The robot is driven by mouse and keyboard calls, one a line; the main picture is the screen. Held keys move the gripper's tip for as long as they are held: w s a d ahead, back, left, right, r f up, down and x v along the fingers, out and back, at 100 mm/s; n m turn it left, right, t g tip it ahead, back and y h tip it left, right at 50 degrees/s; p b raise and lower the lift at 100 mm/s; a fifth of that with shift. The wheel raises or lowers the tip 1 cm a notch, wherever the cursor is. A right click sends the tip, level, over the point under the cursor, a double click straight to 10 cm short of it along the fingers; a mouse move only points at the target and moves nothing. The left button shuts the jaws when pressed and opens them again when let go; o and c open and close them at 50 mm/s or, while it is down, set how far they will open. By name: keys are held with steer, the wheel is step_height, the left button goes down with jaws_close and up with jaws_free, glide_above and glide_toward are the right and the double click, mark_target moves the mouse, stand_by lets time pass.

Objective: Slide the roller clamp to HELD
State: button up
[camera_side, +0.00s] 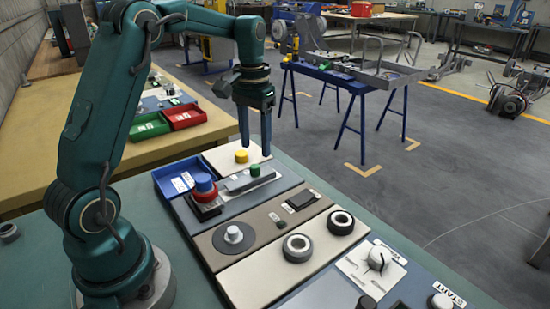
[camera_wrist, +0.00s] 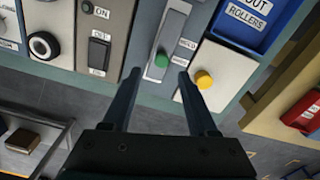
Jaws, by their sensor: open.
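The roller clamp looks to be the grey slide (camera_side: 243,181) with a green knob (camera_side: 255,169) in the side view. In the wrist view the green knob (camera_wrist: 161,60) sits near the lower end of its grey track (camera_wrist: 172,33). My gripper (camera_side: 255,151) points down above the knob, fingers apart and empty. In the wrist view the knob shows just beyond and between the fingertips of my gripper (camera_wrist: 159,72). I cannot tell the exact height gap, but no contact shows.
A yellow knob (camera_wrist: 203,79) stands close to the right finger in the wrist view. A blue tray marked OUT ROLLERS (camera_wrist: 243,37) lies beyond it. A black switch (camera_side: 301,200) and round dials (camera_side: 297,247) fill neighbouring panels.

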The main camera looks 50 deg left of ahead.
mark_target(255, 166)
steer(key=shift+s+a+f, duration=0.1)
steer(key=shift+a+f, duration=0.05)
steer(key=shift+f, duration=2.55)
jaws_close()
